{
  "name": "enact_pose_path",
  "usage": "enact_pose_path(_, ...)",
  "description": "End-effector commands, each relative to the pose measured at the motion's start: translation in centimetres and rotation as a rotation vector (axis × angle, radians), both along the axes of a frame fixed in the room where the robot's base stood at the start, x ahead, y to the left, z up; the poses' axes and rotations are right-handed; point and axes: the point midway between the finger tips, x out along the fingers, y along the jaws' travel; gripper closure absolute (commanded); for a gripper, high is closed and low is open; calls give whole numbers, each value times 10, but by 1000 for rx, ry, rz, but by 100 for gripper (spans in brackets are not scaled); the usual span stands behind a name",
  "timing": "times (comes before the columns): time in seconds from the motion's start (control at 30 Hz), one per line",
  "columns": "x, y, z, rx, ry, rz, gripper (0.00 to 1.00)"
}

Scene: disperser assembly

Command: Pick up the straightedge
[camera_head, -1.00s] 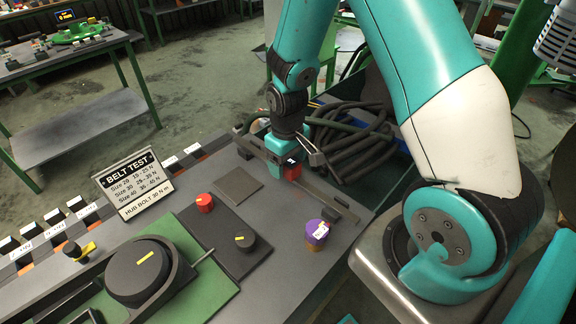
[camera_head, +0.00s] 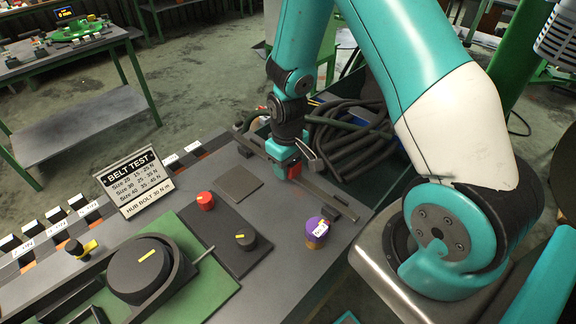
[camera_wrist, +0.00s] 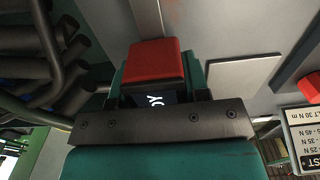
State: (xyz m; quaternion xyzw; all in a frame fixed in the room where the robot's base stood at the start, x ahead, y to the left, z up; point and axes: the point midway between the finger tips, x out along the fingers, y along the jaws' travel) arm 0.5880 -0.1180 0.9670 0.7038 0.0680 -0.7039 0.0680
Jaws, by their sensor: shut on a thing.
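The straightedge (camera_head: 329,197) is a long, thin grey bar near the bench's right edge. It runs slantwise from a dark block at upper left to the lower right, beneath my gripper. The jaws hide that stretch of the bar. I cannot tell whether the bar is clear of the bench.
A purple-topped cylinder (camera_head: 316,233) stands near the bar's lower end. Coiled dark hoses (camera_head: 352,143) fill a bin at the right.

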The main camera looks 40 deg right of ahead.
Motion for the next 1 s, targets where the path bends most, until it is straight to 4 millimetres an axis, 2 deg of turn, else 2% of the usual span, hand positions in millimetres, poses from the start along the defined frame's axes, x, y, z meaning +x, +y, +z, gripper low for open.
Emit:
enact_pose_path(0.17,1,0,8,0,-3,0,100)
enact_pose_path(0.33,1,0,31,-1,-7,0,100)
enact_pose_path(0.7,2,0,137,-1,-11,0,100)
enact_pose_path(0.8,1,0,160,0,-9,0,100)
enact_pose_path(1.0,1,0,190,0,-5,0,100)
